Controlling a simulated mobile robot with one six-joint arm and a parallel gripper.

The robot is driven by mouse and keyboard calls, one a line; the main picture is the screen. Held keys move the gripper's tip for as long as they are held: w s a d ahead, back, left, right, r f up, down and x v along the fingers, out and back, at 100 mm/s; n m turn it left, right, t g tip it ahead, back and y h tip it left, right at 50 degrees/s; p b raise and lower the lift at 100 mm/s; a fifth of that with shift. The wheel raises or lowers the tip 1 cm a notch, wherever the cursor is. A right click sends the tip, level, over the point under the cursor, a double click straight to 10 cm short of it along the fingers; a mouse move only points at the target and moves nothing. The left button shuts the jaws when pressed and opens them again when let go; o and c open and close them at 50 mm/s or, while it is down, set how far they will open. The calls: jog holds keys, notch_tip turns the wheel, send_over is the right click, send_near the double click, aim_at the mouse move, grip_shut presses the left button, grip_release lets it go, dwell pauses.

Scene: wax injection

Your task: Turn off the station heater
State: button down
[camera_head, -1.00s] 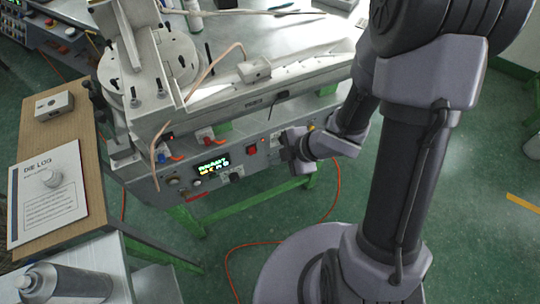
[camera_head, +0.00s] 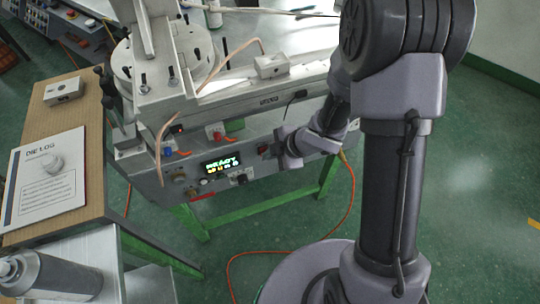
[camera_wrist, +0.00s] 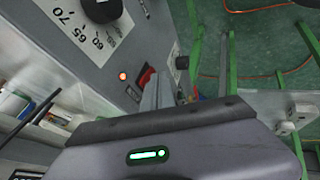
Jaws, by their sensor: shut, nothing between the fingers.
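The wax station's front panel (camera_head: 185,190) carries a small display (camera_head: 221,165) with green text that reads READY. A red rocker switch (camera_head: 263,149) sits to the right of the display; it also shows in the wrist view (camera_wrist: 146,77), beside a lit orange lamp (camera_wrist: 123,76). A black knob (camera_wrist: 101,8) with a scale marked 60, 65, 70 is on the same panel. My gripper (camera_head: 281,138) is shut and empty, just right of the red switch. In the wrist view its fingers (camera_wrist: 160,92) are close to the switch; contact cannot be told.
A cable (camera_head: 160,140) hangs in front of the station's left part. An orange hose (camera_head: 240,253) lies on the green floor.

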jog(key=shift+w+f, duration=0.15)
jog(key=shift+w, duration=0.05)
jog(key=shift+p, duration=0.3)
jog(key=shift+r+p, duration=0.75)
jog(key=shift+r, duration=0.1)
